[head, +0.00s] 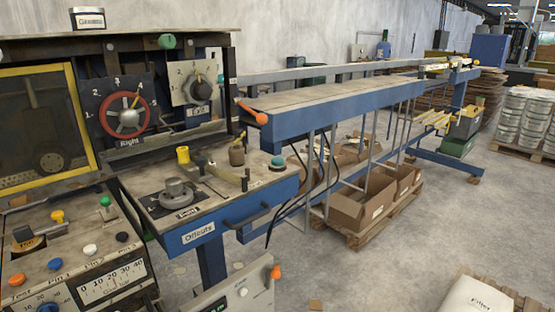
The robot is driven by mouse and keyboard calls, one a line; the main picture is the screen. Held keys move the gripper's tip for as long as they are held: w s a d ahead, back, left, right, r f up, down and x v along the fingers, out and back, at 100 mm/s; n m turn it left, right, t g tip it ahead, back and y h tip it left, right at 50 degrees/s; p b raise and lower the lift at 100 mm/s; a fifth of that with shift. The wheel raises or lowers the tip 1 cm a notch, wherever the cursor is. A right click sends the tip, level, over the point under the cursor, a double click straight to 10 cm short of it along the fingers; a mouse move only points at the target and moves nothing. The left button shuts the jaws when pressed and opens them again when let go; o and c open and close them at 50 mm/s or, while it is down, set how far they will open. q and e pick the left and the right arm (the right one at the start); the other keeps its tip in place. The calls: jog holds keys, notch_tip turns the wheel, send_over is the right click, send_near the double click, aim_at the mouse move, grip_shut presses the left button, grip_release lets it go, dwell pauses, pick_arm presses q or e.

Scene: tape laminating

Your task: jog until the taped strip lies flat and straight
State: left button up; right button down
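Neither of my grippers shows in the head view. I cannot pick out a taped strip for certain. A long blue-edged bench (335,108) runs from the middle toward the back right, with an orange ball-ended handle (250,111) at its near end. At the left is a control panel (75,262) with a scale gauge (112,281), a blue knob (47,308) and several coloured buttons. Above it a red handwheel (128,115) sits on a dark numbered plate labelled "Right".
A small table labelled "Offcuts" (198,232) holds a round metal fixture (177,192) and a hammer-like tool (220,174). A grey box (235,291) with an orange knob stands at the front. Cardboard boxes (360,206) sit under the bench.

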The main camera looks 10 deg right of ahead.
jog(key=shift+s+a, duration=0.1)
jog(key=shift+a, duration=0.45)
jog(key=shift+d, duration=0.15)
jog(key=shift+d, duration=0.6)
